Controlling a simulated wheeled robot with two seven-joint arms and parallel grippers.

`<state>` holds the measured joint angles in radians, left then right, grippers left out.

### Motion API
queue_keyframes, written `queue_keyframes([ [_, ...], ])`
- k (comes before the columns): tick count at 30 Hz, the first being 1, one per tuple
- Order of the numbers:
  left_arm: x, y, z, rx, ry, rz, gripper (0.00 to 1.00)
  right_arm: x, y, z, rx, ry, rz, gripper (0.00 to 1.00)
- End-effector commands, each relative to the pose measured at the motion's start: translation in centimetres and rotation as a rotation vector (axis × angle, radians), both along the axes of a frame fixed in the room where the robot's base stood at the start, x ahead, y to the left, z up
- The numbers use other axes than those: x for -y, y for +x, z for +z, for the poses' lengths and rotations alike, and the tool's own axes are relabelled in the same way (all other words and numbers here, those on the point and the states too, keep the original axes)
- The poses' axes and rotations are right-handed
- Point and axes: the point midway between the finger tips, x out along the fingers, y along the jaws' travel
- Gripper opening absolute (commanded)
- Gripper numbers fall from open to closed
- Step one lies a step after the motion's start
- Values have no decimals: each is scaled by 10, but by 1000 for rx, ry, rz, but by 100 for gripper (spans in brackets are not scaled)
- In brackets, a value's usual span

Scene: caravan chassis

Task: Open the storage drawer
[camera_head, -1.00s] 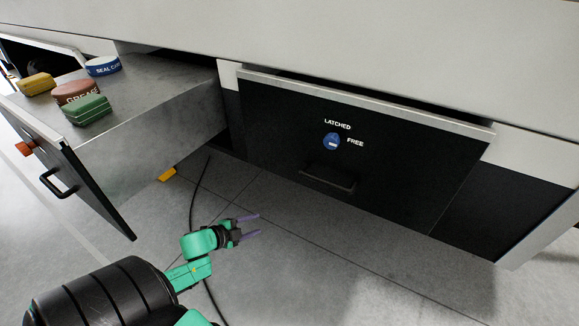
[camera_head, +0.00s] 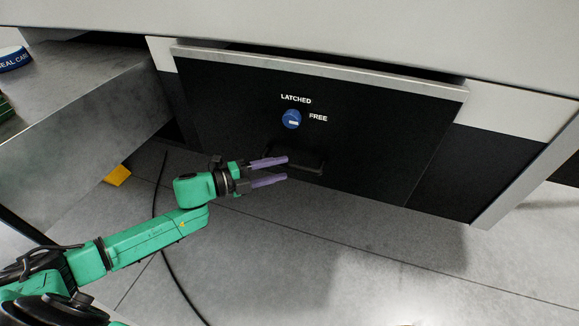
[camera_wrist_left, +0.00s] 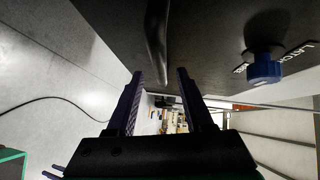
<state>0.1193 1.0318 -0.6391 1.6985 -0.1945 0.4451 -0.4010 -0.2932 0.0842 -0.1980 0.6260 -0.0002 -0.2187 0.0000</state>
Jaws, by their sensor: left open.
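The storage drawer (camera_head: 365,135) has a black front with a pale top rim; a dark gap shows behind the rim. A blue round knob (camera_head: 291,119) sits below the label LATCHED and left of the label FREE. The dark bar handle (camera_head: 310,164) is below the knob, and it also shows in the left wrist view (camera_wrist_left: 157,45). My left gripper (camera_head: 287,169) is open, its fingertips close to the handle's left part. In the left wrist view the handle bar lies ahead, between the finger lines; contact cannot be told. Purple tips (camera_wrist_left: 50,171) at lower left look like my right gripper, mostly cut off.
A yellow block (camera_head: 118,175) and a black cable (camera_head: 168,265) are on the floor. The floor right of my arm is clear.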

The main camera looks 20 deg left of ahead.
Motion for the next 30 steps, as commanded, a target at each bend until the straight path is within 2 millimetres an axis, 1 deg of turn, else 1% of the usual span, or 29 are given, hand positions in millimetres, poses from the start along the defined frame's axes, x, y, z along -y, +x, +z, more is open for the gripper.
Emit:
queue_keyframes([
  [1, 8, 7, 2, 6, -2, -1, 52, 0, -1, 1, -1, 0, 0, 50],
  [3, 17, 15, 0, 4, -2, -1, 52, 0, -2, 2, -3, 0, 0, 50],
  [6, 25, 22, -2, 3, 0, 1, 52, -1, -4, 3, -7, 0, 0, 50],
  [9, 29, 25, -4, 2, 1, 0, 52, -2, -6, 3, -11, 3, -1, 50],
  [14, 29, 25, -4, 1, 1, 0, 52, -5, -8, 2, -14, 6, -1, 50],
  [15, 29, 25, -4, 1, 1, 0, 48, -6, -8, 2, -14, 7, 0, 50],
  [17, 29, 25, -4, 1, 1, 0, 25, -6, -9, 2, -15, 7, 0, 50],
  [18, 29, 25, -4, 1, 1, 0, 10, -6, -9, 2, -15, 7, 0, 50],
  [19, 28, 25, -4, 1, 1, 0, 0, -6, -9, 2, -15, 7, 0, 50],
  [30, 28, 24, -4, 1, 1, 0, 0, -5, -9, 2, -16, 7, 1, 50],
])
